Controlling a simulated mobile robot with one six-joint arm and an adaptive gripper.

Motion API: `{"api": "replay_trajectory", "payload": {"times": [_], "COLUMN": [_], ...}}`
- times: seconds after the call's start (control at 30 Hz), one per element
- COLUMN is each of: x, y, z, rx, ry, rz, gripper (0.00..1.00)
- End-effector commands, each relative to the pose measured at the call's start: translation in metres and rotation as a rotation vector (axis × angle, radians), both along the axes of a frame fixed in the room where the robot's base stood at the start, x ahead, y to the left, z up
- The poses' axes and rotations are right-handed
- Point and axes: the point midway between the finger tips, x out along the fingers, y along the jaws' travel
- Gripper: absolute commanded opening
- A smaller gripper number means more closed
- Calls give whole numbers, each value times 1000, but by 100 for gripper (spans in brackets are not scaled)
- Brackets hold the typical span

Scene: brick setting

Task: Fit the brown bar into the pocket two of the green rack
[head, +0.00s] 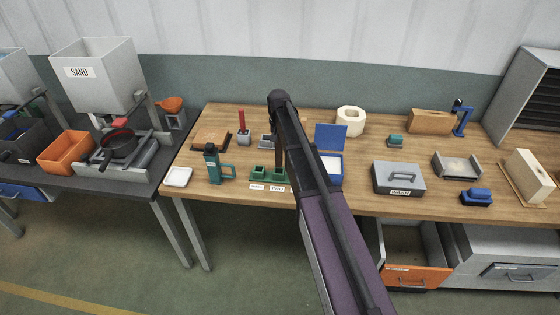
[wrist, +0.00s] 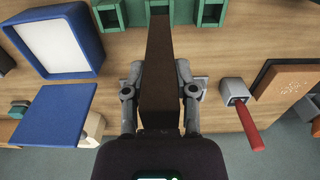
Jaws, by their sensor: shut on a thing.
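The brown bar (wrist: 159,45) is long and dark, and my gripper (wrist: 160,72) is shut on it, one finger on each side. In the wrist view its far end reaches over the green rack (wrist: 183,14) at the top edge. The rack's square pockets show there, and the bar covers part of the middle one. In the head view the green rack (head: 267,184) stands near the table's front edge with small white labels. The bar (head: 279,158) hangs roughly upright above it; I cannot tell if it touches. My arm hides the rack's right part.
A grey holder with a red stick (head: 243,135) is behind. A grey wash box (head: 398,178) is farther right. Bare tabletop lies between them.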

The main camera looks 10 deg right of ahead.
Motion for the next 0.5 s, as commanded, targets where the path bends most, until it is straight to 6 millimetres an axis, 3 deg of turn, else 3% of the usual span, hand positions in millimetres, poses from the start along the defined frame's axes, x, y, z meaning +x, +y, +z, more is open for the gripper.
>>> {"api": "replay_trajectory", "payload": {"times": [0.03,0.2,0.5], "x": [0,0,0], "y": [0,0,-1], "z": [-11,-24,-28], "rx": [0,0,0], "ry": [0,0,0], "rz": [0,-1,-1], "gripper": [0,0,0]}}
